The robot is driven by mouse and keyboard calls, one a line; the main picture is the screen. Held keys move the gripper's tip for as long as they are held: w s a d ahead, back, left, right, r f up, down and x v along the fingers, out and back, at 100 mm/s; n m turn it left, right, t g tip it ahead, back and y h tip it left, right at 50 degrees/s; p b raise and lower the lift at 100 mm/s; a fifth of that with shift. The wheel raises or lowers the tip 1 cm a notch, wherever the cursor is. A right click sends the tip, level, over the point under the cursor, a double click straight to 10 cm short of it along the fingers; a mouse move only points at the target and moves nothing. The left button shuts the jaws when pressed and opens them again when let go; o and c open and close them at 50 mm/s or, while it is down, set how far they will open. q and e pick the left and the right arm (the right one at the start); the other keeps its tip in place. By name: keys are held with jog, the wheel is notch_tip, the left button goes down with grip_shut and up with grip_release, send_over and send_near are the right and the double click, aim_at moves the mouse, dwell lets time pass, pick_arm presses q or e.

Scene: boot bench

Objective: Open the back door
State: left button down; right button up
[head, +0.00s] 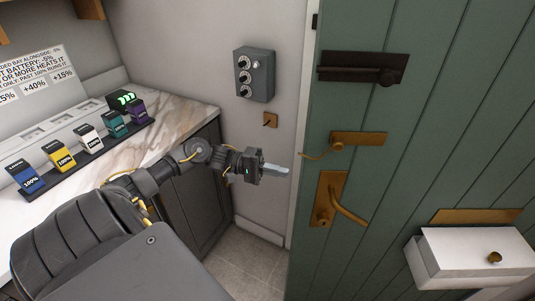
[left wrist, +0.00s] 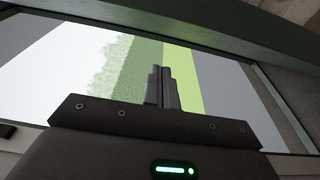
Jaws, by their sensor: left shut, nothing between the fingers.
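The back door (head: 430,130) is green and planked, and looks closed along its left edge. It carries a dark sliding bolt (head: 350,69) near the top, a brass plate with a thin curved brass hook (head: 358,138) below it, and a brass lever handle (head: 328,195) lower down. My left gripper (head: 275,170) is shut and empty, left of the door's edge, level between the hook and the lever. It looks apart from both. Its closed fingers (left wrist: 161,88) show in the left wrist view before a pale window-like opening with greenery. My right gripper is not in view.
A grey box with several dials (head: 254,75) and a small brass plate (head: 270,120) are on the wall left of the door. A marble counter (head: 185,110) holds several coloured batteries (head: 87,139). A white box with a knob (head: 470,255) sticks out from the lower door.

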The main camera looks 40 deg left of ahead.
pick_arm(q)
jog(key=s+d+p, duration=0.1)
jog(key=d+p, duration=0.1)
jog(key=d, duration=0.4)
jog(key=shift+s, duration=0.1)
jog(key=shift+d, duration=0.15)
